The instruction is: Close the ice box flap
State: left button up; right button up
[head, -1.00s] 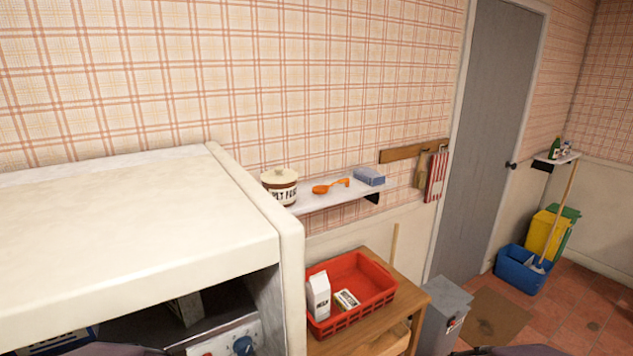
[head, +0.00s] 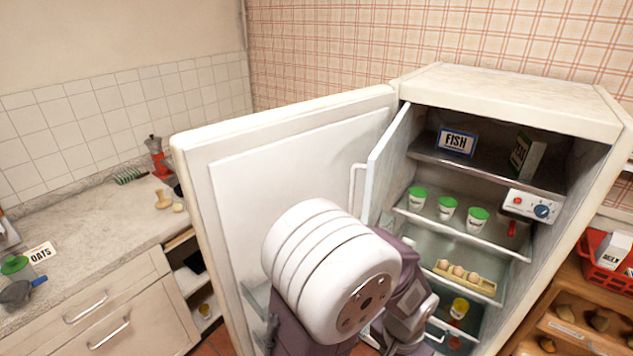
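The ice box flap (head: 388,162) is a pale upright panel at the left side of the ice box in the fridge's top. It stands swung open, jutting out toward the fridge door, with a white handle (head: 355,186) at its free edge. The ice box is open and holds a FISH pack (head: 456,142) and a green and white carton (head: 525,152). One of my arms, with a large white joint, rises from the bottom centre and hides the flap's lower surroundings. I cannot make out either gripper's fingers.
The fridge door (head: 290,165) stands wide open on the left. Shelves below hold green-lidded tubs (head: 447,208) and an egg tray (head: 464,278). A control box (head: 533,205) hangs under the ice box. A counter (head: 90,225) lies left; a red crate (head: 606,262) is right.

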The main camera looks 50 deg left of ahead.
aim_at(385, 164)
jog(key=k+j+u, duration=0.2)
jog(key=k+j, duration=0.2)
jog(key=k+j+u, duration=0.15)
jog(key=k+j, duration=0.25)
jog(key=k+j+u, duration=0.2)
jog(key=k+j, duration=0.15)
jog(key=j, duration=0.25)
